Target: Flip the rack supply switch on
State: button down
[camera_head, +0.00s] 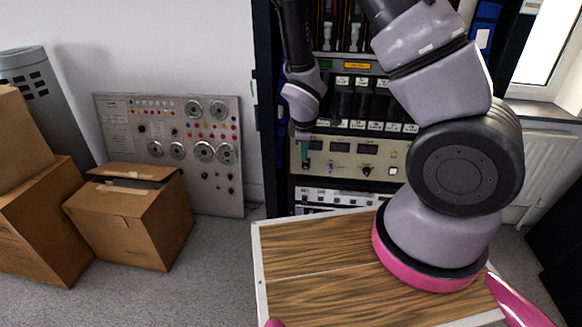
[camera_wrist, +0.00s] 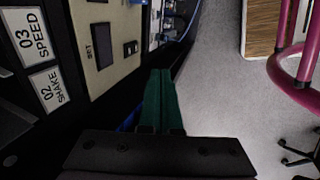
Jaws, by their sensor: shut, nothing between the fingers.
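My gripper (camera_head: 303,152) has green fingers pointing down. In the head view it is at the left part of a beige instrument panel (camera_head: 345,160) on the rack. In the wrist view my gripper (camera_wrist: 161,75) is shut and empty, with its fingertips just right of that beige panel (camera_wrist: 92,28); I cannot tell whether they touch anything. Small controls sit along the panel's lower part, including a blue one (camera_head: 331,168) and a dark one (camera_head: 367,171). No label reading rack supply is legible, so I cannot tell which control is that switch or its position.
A row of dark modules (camera_head: 365,98) is above the panel. My arm hides the rack's right side. Cardboard boxes (camera_head: 130,215) and a grey dial panel (camera_head: 175,140) stand at left. A wood-topped surface (camera_head: 310,275) is in front. Grey floor (camera_wrist: 225,85) is clear right of my fingers.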

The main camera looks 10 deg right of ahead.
aim_at(305, 167)
jog(key=shift+a, duration=0.15)
jog(key=x, duration=0.3)
jog(key=w+x, duration=0.1)
jog(key=x, duration=0.3)
jog(key=w+d+r+x, duration=0.1)
jog(key=x, duration=0.3)
jog(key=shift+w+f, duration=0.2)
jog(key=shift+w, duration=0.05)
jog(key=shift+w+d, duration=0.15)
jog(key=shift+w, duration=0.35)
jog(key=shift+w+f, duration=0.2)
jog(key=shift+r, duration=0.1)
